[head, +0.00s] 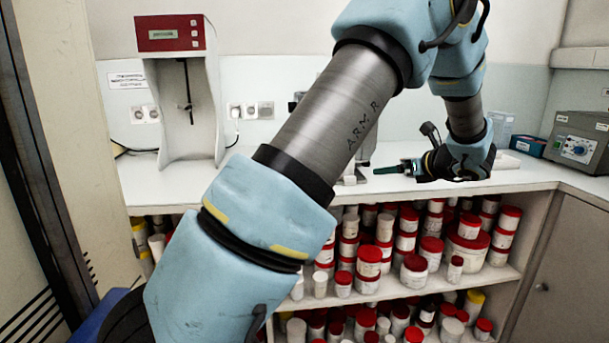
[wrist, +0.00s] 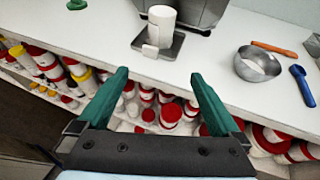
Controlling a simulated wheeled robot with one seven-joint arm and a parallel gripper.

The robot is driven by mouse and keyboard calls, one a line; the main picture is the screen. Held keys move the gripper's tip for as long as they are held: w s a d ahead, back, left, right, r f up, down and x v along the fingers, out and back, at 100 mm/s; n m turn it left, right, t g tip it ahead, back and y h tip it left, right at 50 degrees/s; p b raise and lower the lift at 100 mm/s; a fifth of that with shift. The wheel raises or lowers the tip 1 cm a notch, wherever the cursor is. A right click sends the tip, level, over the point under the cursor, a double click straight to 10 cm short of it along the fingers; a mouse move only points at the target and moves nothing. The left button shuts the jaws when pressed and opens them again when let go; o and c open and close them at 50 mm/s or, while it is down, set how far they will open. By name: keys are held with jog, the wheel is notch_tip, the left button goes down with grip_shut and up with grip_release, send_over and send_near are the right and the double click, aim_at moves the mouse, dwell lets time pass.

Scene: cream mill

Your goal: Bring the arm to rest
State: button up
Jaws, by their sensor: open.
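My gripper (wrist: 158,95) is open and empty in the wrist view. Its two green fingers stand apart, over the front edge of the white counter (wrist: 115,50). In the head view my gripper (head: 385,170) shows only as a dark green finger tip pointing left above the counter (head: 240,172). My blue and grey arm crosses the middle of the head view, bent over and down to the gripper, and hides part of the counter.
A white cup (wrist: 162,25) stands on a grey tray (wrist: 172,46). To its right lie a metal bowl (wrist: 257,65), a blue tool (wrist: 302,86) and an orange one (wrist: 272,47). Shelves below hold several red-lidded jars (head: 415,270). A mixer (head: 182,90) and a control box (head: 580,145) stand on the counter.

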jog(key=s+a+f+n+g, duration=0.2)
jog(key=s+a+n+g, duration=0.15)
jog(key=a, duration=0.35)
jog(key=s+a+f+n+g, duration=0.25)
jog(key=a+n, duration=0.25)
jog(key=a, duration=0.3)
jog(key=s+a+f+n+g, duration=0.1)
jog(key=s+a+n+g, duration=0.3)
jog(key=a, duration=0.3)
jog(key=s+a+f+n+h+p, duration=0.1)
jog(key=s+a+n+h, duration=0.5)
jog(key=s+n, duration=0.7)
jog(key=a+n, duration=0.2)
jog(key=n, duration=0.2)
jog(key=shift+s+a+f+g, duration=0.2)
jog(key=shift+s+f+g, duration=0.05)
jog(key=shift+f+g, duration=0.15)
